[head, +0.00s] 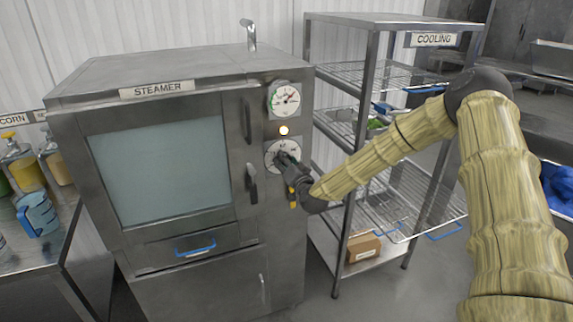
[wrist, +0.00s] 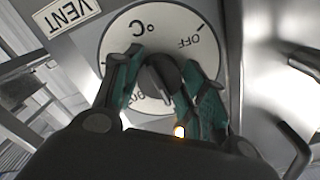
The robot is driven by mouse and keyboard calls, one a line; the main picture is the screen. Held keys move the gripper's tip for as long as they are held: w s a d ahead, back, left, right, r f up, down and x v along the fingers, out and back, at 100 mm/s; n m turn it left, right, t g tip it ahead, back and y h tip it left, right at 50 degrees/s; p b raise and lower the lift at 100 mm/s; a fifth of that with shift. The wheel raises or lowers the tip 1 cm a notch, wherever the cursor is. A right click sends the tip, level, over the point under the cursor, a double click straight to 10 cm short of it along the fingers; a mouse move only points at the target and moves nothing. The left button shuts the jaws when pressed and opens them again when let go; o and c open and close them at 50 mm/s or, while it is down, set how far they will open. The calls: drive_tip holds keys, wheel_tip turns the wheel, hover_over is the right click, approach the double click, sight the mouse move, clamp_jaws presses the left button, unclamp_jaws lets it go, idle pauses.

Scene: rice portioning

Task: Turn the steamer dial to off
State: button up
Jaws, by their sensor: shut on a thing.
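The steamer (head: 160,170) is a steel cabinet with a large window, labelled STEAMER. Its lower round white dial (head: 272,150) sits on the right front panel, partly hidden by my gripper (head: 288,163). In the wrist view my gripper (wrist: 165,95) has its teal fingers on both sides of the dark dial knob (wrist: 158,75), shut on it. The white dial plate (wrist: 165,30) appears upside down there, with OFF at upper right and °C at upper left. The knob's pointer setting cannot be made out clearly.
A gauge (head: 285,99) and a lit amber lamp (head: 284,130) are above the dial. A door handle (head: 251,183) stands close left of my gripper. The COOLING rack (head: 373,60) is to the right, beside my arm. A VENT label (wrist: 67,14) shows near the dial.

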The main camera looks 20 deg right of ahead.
drive_tip(key=n+b, duration=0.2)
drive_tip(key=n, duration=0.1)
drive_tip(key=n+b, duration=0.3)
drive_tip(key=n, duration=0.1)
drive_tip(key=n+b, duration=0.3)
drive_tip(key=shift+d+f+n, duration=0.1)
drive_tip(key=shift+f+n, duration=0.2)
drive_tip(key=shift+f, duration=0.1)
drive_tip(key=n+b, duration=0.3)
drive_tip(key=shift+s+n, duration=0.1)
drive_tip(key=shift+n, duration=0.2)
drive_tip(key=n+b, duration=0.5)
drive_tip(key=shift+d, duration=0.1)
drive_tip(key=shift+d+r+n+b, duration=0.1)
drive_tip(key=shift+n+b, duration=0.8)
drive_tip(key=shift+n, duration=0.05)
drive_tip(key=shift+d+r+n+b, duration=0.1)
drive_tip(key=shift+n+b, duration=0.8)
drive_tip(key=shift+n, duration=0.05)
drive_tip(key=shift+r, duration=0.1)
